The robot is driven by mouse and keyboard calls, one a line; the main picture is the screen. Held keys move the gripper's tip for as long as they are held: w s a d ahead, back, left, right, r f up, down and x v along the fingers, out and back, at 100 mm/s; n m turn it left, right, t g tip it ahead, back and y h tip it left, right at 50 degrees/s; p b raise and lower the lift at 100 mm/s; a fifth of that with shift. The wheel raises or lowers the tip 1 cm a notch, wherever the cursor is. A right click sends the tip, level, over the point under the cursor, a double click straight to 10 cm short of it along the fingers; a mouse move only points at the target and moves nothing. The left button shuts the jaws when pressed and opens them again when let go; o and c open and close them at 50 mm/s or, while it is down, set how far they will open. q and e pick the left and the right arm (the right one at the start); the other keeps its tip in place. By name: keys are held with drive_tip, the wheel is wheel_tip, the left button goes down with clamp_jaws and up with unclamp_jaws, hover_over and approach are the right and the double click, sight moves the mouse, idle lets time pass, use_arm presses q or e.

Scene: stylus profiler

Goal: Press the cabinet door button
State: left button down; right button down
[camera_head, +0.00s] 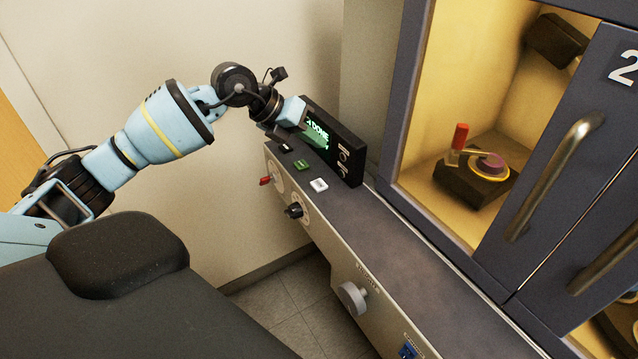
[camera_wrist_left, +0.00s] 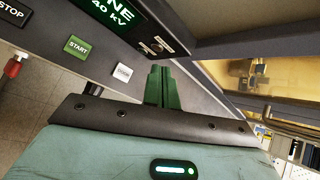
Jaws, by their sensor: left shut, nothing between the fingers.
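A white button (camera_head: 318,185) sits on the sloping console top, in line with a green button (camera_head: 301,165) and a black button (camera_head: 285,147). In the left wrist view the white button (camera_wrist_left: 122,72) has a label too small to read; the green one (camera_wrist_left: 77,46) reads START and the black one (camera_wrist_left: 12,12) reads STOP. My left gripper (camera_head: 316,138) is above the console by the display, on the far side of the buttons. Its green fingers (camera_wrist_left: 158,88) are shut and empty, to the right of the white button in the wrist view. My right gripper is out of view.
A black display box (camera_head: 350,160) with green text stands behind the buttons. The grey cabinet has a lit yellow interior (camera_head: 480,120) and a dark door panel marked 2 (camera_head: 570,140) with a metal handle. Knobs (camera_head: 352,297) stick out of the console front.

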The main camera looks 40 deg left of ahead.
sight(314, 185)
use_arm(q)
drive_tip(key=shift+f, duration=0.15)
